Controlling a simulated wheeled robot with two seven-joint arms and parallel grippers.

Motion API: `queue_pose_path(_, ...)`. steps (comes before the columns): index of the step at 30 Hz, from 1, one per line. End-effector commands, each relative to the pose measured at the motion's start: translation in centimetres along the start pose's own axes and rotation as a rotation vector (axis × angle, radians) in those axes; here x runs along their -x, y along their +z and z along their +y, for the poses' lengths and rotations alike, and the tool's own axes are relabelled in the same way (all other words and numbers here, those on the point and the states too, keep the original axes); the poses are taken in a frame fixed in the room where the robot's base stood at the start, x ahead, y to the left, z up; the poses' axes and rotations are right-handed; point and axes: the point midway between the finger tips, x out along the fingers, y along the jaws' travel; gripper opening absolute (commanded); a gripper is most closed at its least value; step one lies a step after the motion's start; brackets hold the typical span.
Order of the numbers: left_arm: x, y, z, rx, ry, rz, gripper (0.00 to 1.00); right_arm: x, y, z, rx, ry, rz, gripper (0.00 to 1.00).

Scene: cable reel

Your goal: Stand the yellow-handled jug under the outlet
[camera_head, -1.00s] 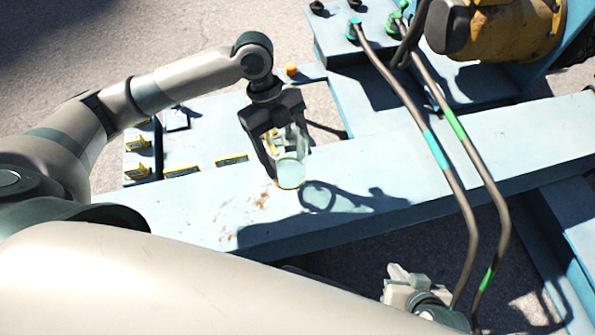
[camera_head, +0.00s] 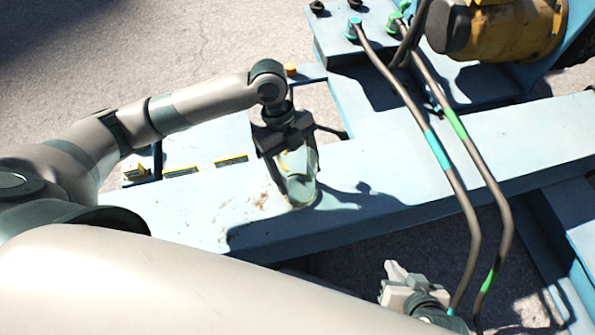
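The jug (camera_head: 300,186) is clear, with a pale yellow-green rim and some yellow at its upper part. It is at the blue beam (camera_head: 400,160) in the middle of the view. My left gripper (camera_head: 284,160) is shut on it from above, its dark fingers at the jug's upper part. The fingers hide most of the handle. I cannot tell whether the jug's bottom touches the beam; its shadow falls to the right. My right gripper (camera_head: 392,282) is low in the view, empty, away from the jug; its finger gap is unclear. I cannot make out the outlet.
Two brown hoses (camera_head: 462,170) with green and teal bands cross the beam on the right. Yellow machinery (camera_head: 510,30) stands at upper right. An orange knob (camera_head: 290,69) lies behind my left gripper. Yellow-marked parts (camera_head: 135,171) are at left. The beam between jug and hoses is clear.

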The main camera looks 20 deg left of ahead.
Motion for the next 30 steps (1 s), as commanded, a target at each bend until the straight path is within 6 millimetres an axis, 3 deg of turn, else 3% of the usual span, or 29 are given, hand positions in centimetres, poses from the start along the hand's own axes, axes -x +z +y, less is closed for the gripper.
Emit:
queue_pose_path(13, -0.47, 0.21, -0.02, -0.001, -0.001, 0.0, 0.45, 0.18, 0.3, -0.27, -0.001, -0.005, -0.001, 0.0)
queue_pose_path(14, -0.48, 0.22, -0.03, -0.001, -0.001, 0.0, 0.74, 0.15, 0.34, -0.25, -0.001, -0.005, -0.003, 0.0)
queue_pose_path(16, -0.47, 0.21, -0.02, -0.001, -0.001, 0.0, 0.88, 0.09, 0.39, -0.2, -0.001, -0.004, -0.004, 0.0)
queue_pose_path(30, 0.27, 0.16, -0.05, 0.0, -0.002, -0.001, 0.88, -0.07, -0.19, -0.09, -0.002, -0.002, 0.003, 0.0)
